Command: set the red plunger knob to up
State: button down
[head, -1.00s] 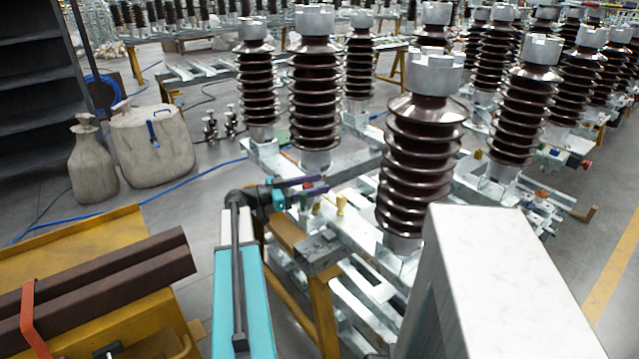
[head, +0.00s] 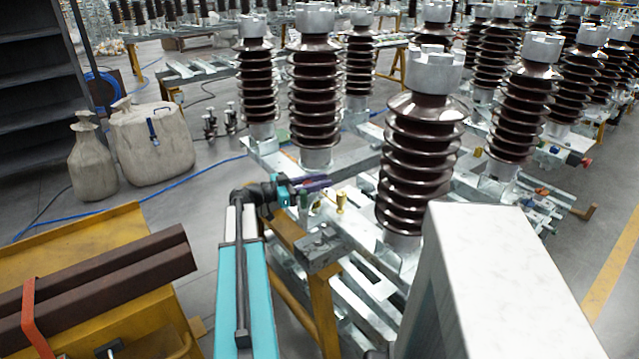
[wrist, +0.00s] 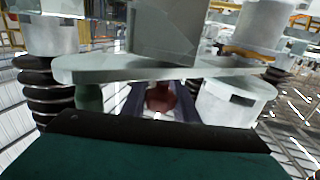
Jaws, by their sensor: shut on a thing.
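The red plunger knob (wrist: 160,97) shows in the middle of the wrist view, between the two dark fingers of my gripper (wrist: 160,104). The fingers are shut on it from both sides. In the head view my gripper (head: 312,184) is at the near end of the metal frame, with its purple fingers close together. The knob cannot be made out there behind the fingers. Whether the knob stands up or down cannot be told.
A yellow knob (head: 340,202) stands just right of my gripper. A tall brown ribbed insulator (head: 420,165) rises further right, and another insulator (head: 315,100) behind. A grey block (head: 318,250) sits on the frame in front. A pale plate (wrist: 165,68) crosses close by in the wrist view.

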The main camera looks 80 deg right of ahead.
jog(key=shift+r, duration=0.1)
jog(key=shift+r+b, duration=1)
jog(key=shift+b, duration=0.05)
jog(key=c, duration=1.4)
grip_release()
jog(key=b+v, duration=0.2)
jog(key=v, duration=1.1)
jog(key=shift+w+a, duration=0.2)
jog(key=shift+w, duration=0.15)
